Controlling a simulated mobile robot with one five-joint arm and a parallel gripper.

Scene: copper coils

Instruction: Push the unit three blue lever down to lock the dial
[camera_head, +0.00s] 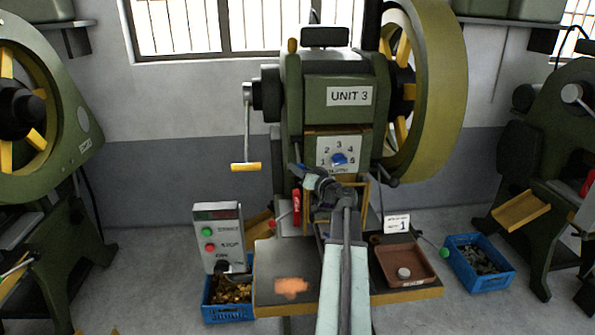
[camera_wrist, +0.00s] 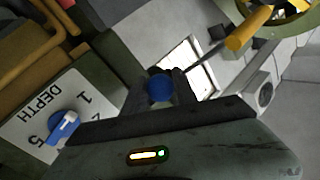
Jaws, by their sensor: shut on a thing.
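The green press marked UNIT 3 (camera_head: 350,96) stands in the middle of the head view. Its white depth plate (camera_head: 325,146) carries numbers and a blue dial (camera_head: 339,159). The dial also shows at lower left in the wrist view (camera_wrist: 62,127). My gripper (camera_head: 304,178) is at the left of the plate, just below the dial's height. The blue lever's round end (camera_wrist: 160,89) sits between the dark fingers of my gripper (camera_wrist: 168,90) in the wrist view. The gripper is shut on it. The rest of the lever is mostly hidden by the fingers.
A crank with a yellow handle (camera_head: 246,167) hangs left of the press. A control box (camera_head: 219,238) stands at lower left, a brown tray (camera_head: 404,265) on the bench at right. Blue crates flank the bench. A large flywheel (camera_head: 437,90) rises at right.

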